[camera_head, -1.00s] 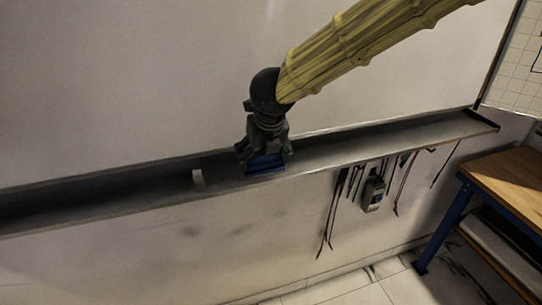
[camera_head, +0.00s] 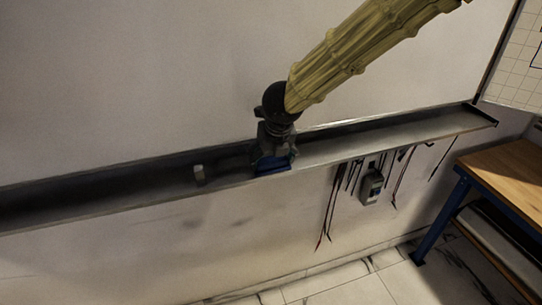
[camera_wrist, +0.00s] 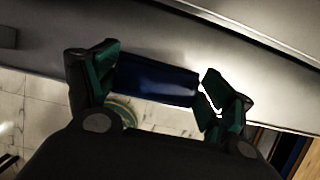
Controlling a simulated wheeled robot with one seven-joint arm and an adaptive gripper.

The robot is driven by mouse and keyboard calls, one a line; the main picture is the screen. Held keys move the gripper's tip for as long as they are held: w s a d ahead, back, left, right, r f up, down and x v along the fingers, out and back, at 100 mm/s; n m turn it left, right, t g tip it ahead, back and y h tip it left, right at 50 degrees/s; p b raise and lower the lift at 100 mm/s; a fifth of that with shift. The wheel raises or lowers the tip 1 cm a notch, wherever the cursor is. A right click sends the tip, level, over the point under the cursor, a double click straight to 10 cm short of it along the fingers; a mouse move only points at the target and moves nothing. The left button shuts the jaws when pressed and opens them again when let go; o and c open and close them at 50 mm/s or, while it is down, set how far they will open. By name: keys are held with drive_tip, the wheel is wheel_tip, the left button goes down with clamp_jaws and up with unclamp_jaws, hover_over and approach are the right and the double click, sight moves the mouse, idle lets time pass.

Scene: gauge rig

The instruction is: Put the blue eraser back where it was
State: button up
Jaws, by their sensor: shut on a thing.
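The blue eraser (camera_head: 272,167) is at the front edge of the grey metal tray (camera_head: 350,141) under the whiteboard. My gripper (camera_head: 273,158) is shut on it, reaching down from above. In the wrist view the eraser (camera_wrist: 157,80) spans between the two green-padded fingertips of my gripper (camera_wrist: 160,84), with the grey tray (camera_wrist: 215,50) behind it. I cannot tell whether the eraser's underside touches the tray floor.
A small pale block (camera_head: 199,175) stands in the tray to the left of my gripper. Cables and a grey handheld meter (camera_head: 371,187) hang below the tray on the right. A wooden-topped bench (camera_head: 505,172) stands at the right. The tray right of my gripper looks clear.

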drive_tip(key=shift+f, duration=0.2)
drive_tip(key=o, duration=1.2)
drive_tip(key=shift+r, duration=0.1)
drive_tip(key=shift+r, duration=0.2)
drive_tip(key=b+v, duration=0.1)
drive_tip(key=v, duration=1.1)
drive_tip(key=shift+f, duration=0.1)
